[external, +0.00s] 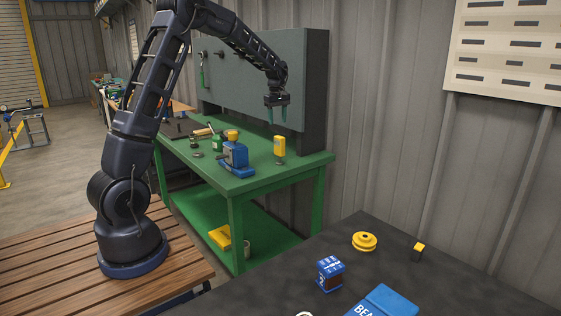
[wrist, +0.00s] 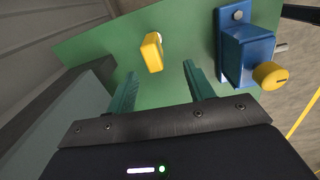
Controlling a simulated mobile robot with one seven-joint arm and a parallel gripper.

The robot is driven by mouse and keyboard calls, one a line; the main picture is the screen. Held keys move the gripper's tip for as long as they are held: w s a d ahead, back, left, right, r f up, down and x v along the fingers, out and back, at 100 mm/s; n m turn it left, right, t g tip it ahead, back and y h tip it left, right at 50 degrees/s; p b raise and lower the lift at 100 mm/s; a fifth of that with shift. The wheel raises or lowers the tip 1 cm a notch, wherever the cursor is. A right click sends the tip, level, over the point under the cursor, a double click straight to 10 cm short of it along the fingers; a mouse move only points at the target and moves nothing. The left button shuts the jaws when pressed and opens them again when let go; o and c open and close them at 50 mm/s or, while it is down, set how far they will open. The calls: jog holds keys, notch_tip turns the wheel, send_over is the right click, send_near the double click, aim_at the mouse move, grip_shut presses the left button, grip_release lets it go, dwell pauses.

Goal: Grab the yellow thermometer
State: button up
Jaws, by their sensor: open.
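The yellow thermometer (external: 280,146) stands upright near the front right corner of the green workbench (external: 300,165). In the wrist view the yellow thermometer (wrist: 152,52) shows from above, just beyond the gap between my fingers and a little left of its middle. My gripper (external: 277,110) is open and empty, pointing down above the bench, higher than the thermometer and apart from it. In the wrist view its two green fingers (wrist: 160,80) are spread wide. Nothing hides the thermometer's yellow body in either view.
A grey back panel (external: 260,75) rises behind the bench. Small tools and a green item (external: 216,143) lie further left.

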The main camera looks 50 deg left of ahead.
aim_at(280, 143)
jog(key=shift+w+a+f+n, duration=0.2)
jog(key=shift+w+a+f, duration=0.25)
jog(key=shift+f, duration=0.2)
jog(key=shift+w+a+f+n, duration=0.2)
jog(key=shift+w+a+f, duration=0.1)
jog(key=shift+w+f, duration=0.25)
notch_tip(280, 143, down, 5)
jog(key=shift+r, duration=0.1)
jog(key=shift+d+f, duration=0.2)
jog(key=shift+f, duration=2.85)
grip_shut()
